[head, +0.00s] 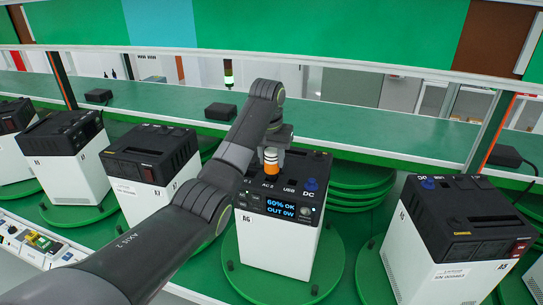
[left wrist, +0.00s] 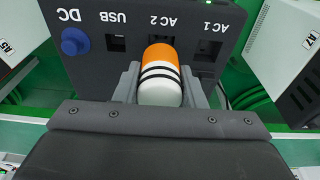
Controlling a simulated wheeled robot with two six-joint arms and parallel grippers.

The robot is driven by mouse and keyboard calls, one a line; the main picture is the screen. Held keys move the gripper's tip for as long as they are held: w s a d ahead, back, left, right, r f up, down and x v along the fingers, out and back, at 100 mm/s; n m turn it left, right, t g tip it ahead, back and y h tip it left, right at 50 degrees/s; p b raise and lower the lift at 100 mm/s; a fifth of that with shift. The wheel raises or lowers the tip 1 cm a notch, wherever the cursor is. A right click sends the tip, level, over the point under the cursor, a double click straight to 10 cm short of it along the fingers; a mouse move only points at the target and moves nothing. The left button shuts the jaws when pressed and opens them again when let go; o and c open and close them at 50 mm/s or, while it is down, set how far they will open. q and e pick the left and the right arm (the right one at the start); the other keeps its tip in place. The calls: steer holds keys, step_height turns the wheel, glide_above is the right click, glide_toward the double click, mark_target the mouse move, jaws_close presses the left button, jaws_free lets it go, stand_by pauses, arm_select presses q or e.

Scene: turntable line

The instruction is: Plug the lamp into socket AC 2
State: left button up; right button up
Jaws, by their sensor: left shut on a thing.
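The lamp (head: 270,157) is a short capsule with an orange end, a white end and dark bands. My left gripper (head: 271,165) is shut on it, over the top of the middle power station (head: 283,238). In the left wrist view the lamp (left wrist: 160,72) sits between the fingers of the left gripper (left wrist: 162,88). Its orange end is at socket AC 2 (left wrist: 146,41), below that label, and covers most of the opening. I cannot tell whether it is seated. Socket AC 1 (left wrist: 208,50) and the USB port (left wrist: 117,44) are empty. My right gripper is not in view.
The station's display (head: 281,208) reads "60% OK, OUT 0W". A blue knob-like DC part (left wrist: 74,41) stands beside USB. More stations stand left (head: 146,165) and right (head: 450,245) on green turntables. A green shelf (head: 380,138) with black adapters (head: 221,111) runs behind.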

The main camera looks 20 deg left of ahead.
arm_select(q)
steer(key=shift+f, duration=1.05)
steer(key=o, duration=1.2)
